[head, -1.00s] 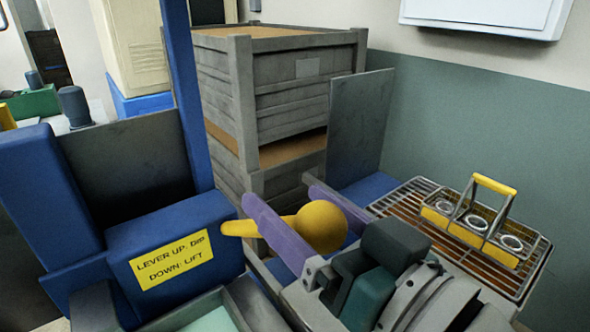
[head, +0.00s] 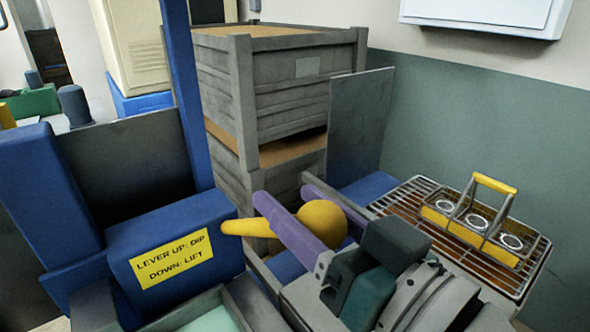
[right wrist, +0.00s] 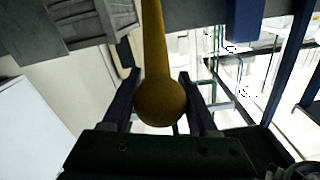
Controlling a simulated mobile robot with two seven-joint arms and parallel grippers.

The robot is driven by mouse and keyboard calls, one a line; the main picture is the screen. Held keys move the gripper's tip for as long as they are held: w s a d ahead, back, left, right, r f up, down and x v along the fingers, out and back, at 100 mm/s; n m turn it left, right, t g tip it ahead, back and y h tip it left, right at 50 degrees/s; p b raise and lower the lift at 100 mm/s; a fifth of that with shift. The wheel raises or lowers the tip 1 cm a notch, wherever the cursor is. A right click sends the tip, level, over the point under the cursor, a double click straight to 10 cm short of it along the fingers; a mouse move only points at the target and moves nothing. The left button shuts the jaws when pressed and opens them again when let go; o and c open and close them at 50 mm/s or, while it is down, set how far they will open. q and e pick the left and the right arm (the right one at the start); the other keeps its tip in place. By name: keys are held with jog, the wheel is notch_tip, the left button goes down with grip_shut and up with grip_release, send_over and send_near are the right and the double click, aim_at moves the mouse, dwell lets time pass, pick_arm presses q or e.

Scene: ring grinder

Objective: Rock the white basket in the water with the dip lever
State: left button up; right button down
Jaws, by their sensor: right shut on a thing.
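The yellow dip lever (head: 245,228) sticks out from the blue housing and ends in a round yellow knob (head: 322,220). My right gripper (head: 284,195), with purple fingers, is shut on the lever at its knob end. In the right wrist view the knob (right wrist: 160,102) sits between the two dark fingers, with the shaft running away from me. A yellow label (head: 172,257) on the housing reads "LEVER UP: DIP, DOWN: LIFT". Pale water (head: 212,320) shows in a grey tank at the bottom edge. The white basket and my left gripper are not in view.
A yellow-handled carrier (head: 478,222) with ring-shaped parts stands on a wire rack (head: 408,202) at the right. Stacked grey crates (head: 290,95) stand behind the lever. A grey upright panel (head: 358,122) and a blue post (head: 183,90) stand near it.

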dwell(0.3)
jog(key=s+d+f+t+y+b, duration=0.1)
jog(key=s+d+f+t+b, duration=0.1)
jog(key=f+b, duration=0.7)
jog(key=s+d+b, duration=0.1)
jog(key=s+b, duration=0.1)
jog(key=b, duration=0.1)
jog(key=shift+s, duration=0.1)
jog(key=c, duration=0.6)
grip_release()
jog(key=shift+c, duration=0.2)
jog(key=shift+o, duration=1.4)
jog(key=shift+s+d, duration=0.1)
jog(key=shift+o, duration=0.8)
